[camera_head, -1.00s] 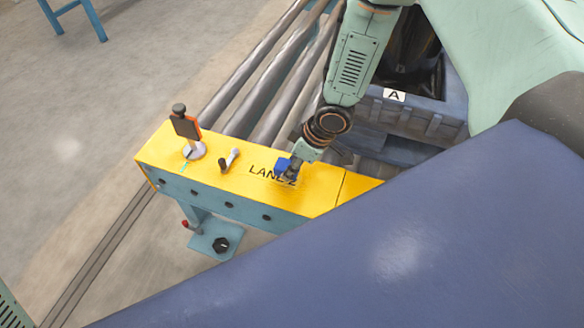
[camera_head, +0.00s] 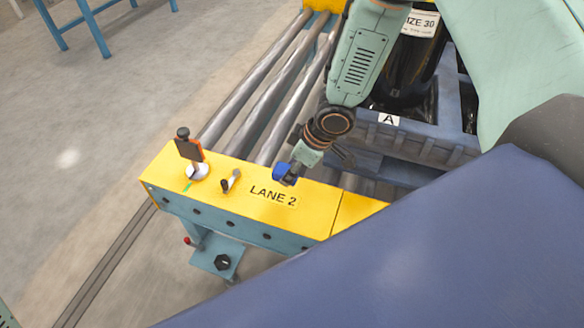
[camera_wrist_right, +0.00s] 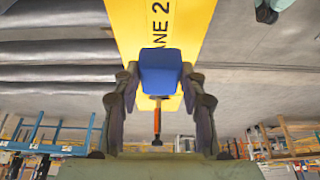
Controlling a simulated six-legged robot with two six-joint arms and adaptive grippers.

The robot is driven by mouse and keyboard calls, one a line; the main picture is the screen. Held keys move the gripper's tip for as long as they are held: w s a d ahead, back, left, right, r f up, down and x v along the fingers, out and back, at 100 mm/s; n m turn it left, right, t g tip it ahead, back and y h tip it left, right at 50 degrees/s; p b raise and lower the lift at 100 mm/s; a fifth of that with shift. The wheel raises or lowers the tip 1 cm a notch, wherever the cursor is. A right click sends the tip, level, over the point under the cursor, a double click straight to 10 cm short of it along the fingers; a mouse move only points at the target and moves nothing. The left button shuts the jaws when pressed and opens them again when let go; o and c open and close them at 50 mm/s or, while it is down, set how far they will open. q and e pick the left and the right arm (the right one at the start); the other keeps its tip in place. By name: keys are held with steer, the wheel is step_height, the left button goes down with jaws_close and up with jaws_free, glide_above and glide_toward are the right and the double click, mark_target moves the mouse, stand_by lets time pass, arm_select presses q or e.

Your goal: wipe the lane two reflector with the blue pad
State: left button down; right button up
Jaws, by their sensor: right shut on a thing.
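My right gripper (camera_head: 290,169) comes in from the top, shut on the blue pad (camera_head: 283,172). It is above the back edge of the yellow beam marked LANE 2 (camera_head: 250,207). In the right wrist view the blue pad (camera_wrist_right: 161,72) sits between both fingers (camera_wrist_right: 160,85). The likely reflector (camera_head: 189,149) is a dark plate with an orange edge and black knob, upright on a white round base at the beam's left end. The pad is apart from it, to its right. Its orange edge (camera_wrist_right: 157,121) shows beyond the pad in the wrist view. My left gripper is out of view.
A small black and pale lever (camera_head: 231,181) stands on the beam between reflector and pad. Metal rollers (camera_head: 255,90) run behind the beam. A blue crate marked A (camera_head: 430,143) with black bags is at right. A blue surface fills the lower right.

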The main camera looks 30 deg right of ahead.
steer(key=shift+c, duration=0.7)
steer(key=shift+m, duration=0.3)
steer(key=shift+s+a+f+m+h, duration=0.15)
steer(key=shift+s+a+m+h, duration=0.15)
steer(key=shift+s+m, duration=0.3)
steer(key=s+a+r, duration=0.2)
steer(key=r, duration=0.5)
steer(key=s+a+r, duration=0.1)
steer(key=a+r, duration=0.2)
steer(key=r, duration=0.5)
steer(key=shift+s+r+m+t, duration=0.3)
steer(key=shift+s+m, duration=0.05)
steer(key=shift+m, duration=0.05)
steer(key=shift+a, duration=0.1)
